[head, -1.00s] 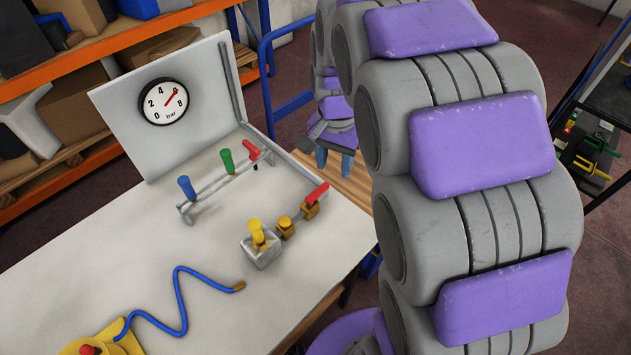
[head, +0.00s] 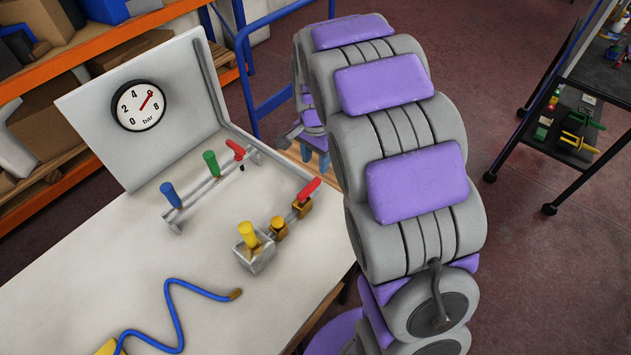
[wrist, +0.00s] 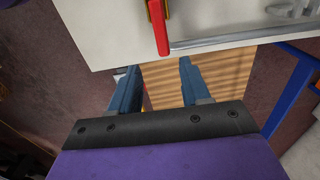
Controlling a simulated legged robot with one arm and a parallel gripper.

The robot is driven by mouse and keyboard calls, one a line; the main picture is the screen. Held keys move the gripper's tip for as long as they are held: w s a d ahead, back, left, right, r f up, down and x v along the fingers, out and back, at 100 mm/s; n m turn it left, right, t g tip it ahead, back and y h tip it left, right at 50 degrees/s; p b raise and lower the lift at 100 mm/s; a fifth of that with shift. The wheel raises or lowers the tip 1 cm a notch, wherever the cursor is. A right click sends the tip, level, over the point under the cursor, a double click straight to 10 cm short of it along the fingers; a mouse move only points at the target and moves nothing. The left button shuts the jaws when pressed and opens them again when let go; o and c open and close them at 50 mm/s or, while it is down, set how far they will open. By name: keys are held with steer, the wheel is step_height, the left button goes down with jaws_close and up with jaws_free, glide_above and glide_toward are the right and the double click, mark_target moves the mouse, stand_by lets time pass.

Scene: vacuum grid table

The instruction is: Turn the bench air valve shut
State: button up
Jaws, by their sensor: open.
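The bench air valve is a brass body (head: 301,207) with a red lever (head: 310,188) at the right edge of the white bench. The lever lies roughly in line with the brass fittings. My gripper (head: 314,155) is beyond the valve, partly hidden by my arm. In the wrist view my gripper (wrist: 157,75) is open and empty, its blue fingers apart. The lever's end is just ahead of the fingertips, not between them.
A gauge (head: 140,106) on an upright panel (head: 85,110) has its needle at upper right. A rail (head: 205,190) carries blue, green and red handles. A metal block (head: 255,258) with a yellow knob stands near the valve. A blue hose (head: 175,310) lies in front. A blue frame (head: 245,70) stands behind.

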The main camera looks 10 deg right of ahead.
mark_target(312, 183)
steer(key=f, duration=0.2)
steer(key=a+f+b, duration=0.1)
steer(key=f, duration=0.5)
steer(key=shift+a+f+b, duration=0.1)
steer(key=shift+a+b, duration=0.1)
steer(key=shift+b, duration=0.15)
steer(key=shift+d+f, duration=0.25)
steer(key=shift+d, duration=0.25)
steer(key=shift+a, duration=0.25)
steer(key=shift+c, duration=0.2)
steer(key=shift+a, duration=0.3)
steer(key=c, duration=0.3)
steer(key=shift+d, duration=0.2)
jaws_close()
